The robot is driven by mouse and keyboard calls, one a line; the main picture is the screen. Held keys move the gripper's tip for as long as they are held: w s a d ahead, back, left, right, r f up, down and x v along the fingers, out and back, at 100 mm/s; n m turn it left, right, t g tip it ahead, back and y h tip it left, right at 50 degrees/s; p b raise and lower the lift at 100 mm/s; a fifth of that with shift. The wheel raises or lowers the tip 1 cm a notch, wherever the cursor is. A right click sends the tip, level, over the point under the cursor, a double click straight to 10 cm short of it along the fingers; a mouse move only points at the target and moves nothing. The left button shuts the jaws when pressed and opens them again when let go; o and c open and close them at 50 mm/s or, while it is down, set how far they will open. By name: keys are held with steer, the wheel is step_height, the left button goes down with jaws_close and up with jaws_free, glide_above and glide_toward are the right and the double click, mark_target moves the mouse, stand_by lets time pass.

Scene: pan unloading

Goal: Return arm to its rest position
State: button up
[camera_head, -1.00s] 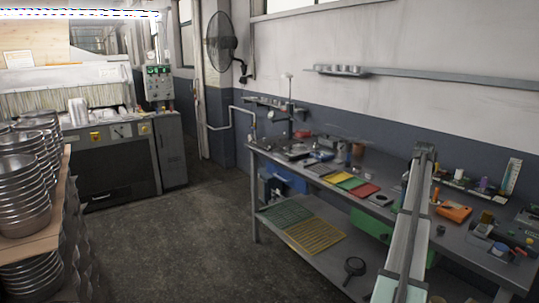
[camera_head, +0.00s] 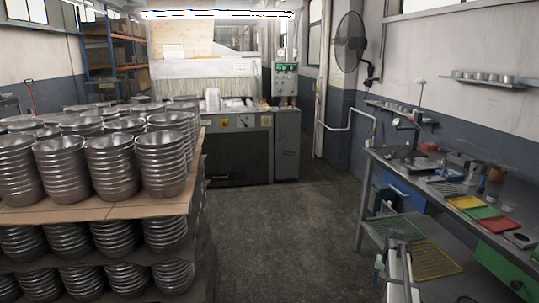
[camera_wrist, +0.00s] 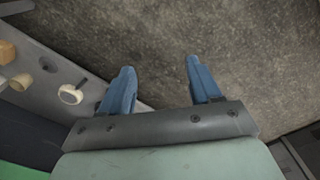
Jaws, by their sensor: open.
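My gripper (camera_wrist: 160,64) shows in the wrist view with its two blue fingers spread apart. Nothing is between them, and bare grey floor (camera_wrist: 250,45) lies beyond the tips. Part of my arm (camera_head: 398,268) shows at the lower right of the head view, in front of the workbench. The gripper itself cannot be made out in the head view.
Stacked metal pans (camera_head: 162,165) stand on a cardboard-topped pallet (camera_head: 85,212) at left. A workbench (camera_head: 440,205) with tools and coloured trays runs along the right wall. A machine (camera_head: 238,150) stands at the back. The floor (camera_head: 275,240) between is clear.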

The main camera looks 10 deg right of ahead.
steer(key=s+a+f+n, duration=0.3)
steer(key=s+a+f, duration=0.1)
steer(key=a, duration=0.8)
steer(key=s+a+f+n, duration=0.25)
steer(key=a+f, duration=0.25)
steer(key=a, duration=0.8)
steer(key=s+a+f+n, duration=0.2)
steer(key=s+a+f, duration=0.2)
steer(key=a, duration=0.8)
steer(key=s+f+g, duration=0.3)
steer(key=s+f, duration=0.7)
steer(key=s, duration=0.5)
steer(key=s+f+g, duration=0.3)
steer(key=s+f, duration=0.7)
steer(key=s, duration=0.4)
steer(key=shift+s+d+f+g, duration=0.15)
steer(key=shift+s+f+g, duration=0.1)
steer(key=shift+s+g, duration=0.15)
